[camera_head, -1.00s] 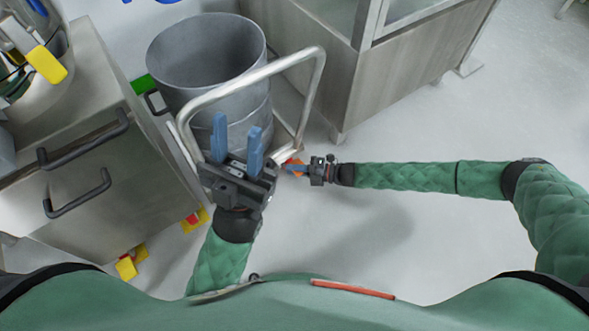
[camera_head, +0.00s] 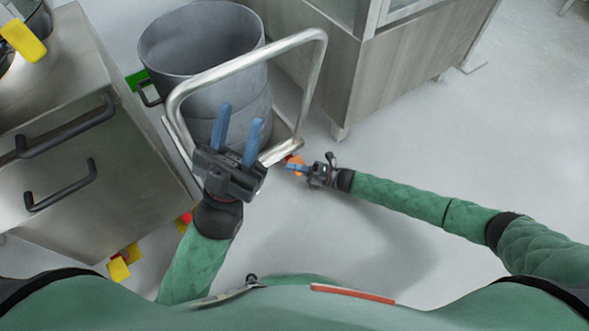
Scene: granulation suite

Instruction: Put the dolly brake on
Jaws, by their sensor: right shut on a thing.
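The dolly (camera_head: 283,151) has a bent metal push handle (camera_head: 246,76) and carries a large grey drum (camera_head: 203,45). A small orange-red part (camera_head: 297,161), which looks like the brake pedal, shows low at the dolly's near right corner. My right gripper (camera_head: 291,168) is shut at this part, with its blue fingertips against it; how much it grips is partly hidden. My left gripper (camera_head: 239,133) is open and empty, its two blue fingers apart, in front of the drum and below the handle's top bar.
A steel cabinet (camera_head: 90,190) with black handles stands close on the left, with yellow and red castor parts (camera_head: 119,268) below. Another steel cabinet (camera_head: 410,62) stands behind right. The floor (camera_head: 480,150) on the right is clear.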

